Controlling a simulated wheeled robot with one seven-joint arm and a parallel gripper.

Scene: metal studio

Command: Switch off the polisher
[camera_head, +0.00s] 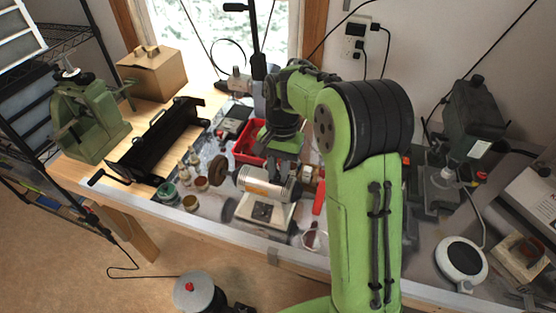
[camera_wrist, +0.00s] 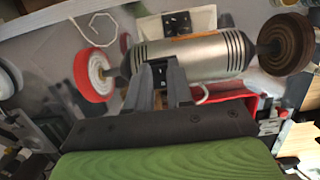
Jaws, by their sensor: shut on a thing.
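The polisher (camera_head: 268,186) stands on the bench, a silver cylindrical motor on a pale base. In the wrist view its motor body (camera_wrist: 205,55) lies across the top, with a brown wheel (camera_wrist: 286,43) at right and a red-and-white wheel (camera_wrist: 93,75) at left. My gripper (camera_wrist: 160,76) is at the side of the motor, its two fingers shut on a small dark switch (camera_wrist: 160,72) with pale marks. The fingers partly hide the switch, so its position cannot be told. In the head view my gripper (camera_head: 278,166) reaches the motor from behind, and the switch is hidden.
A red bin (camera_head: 247,146) sits behind the polisher.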

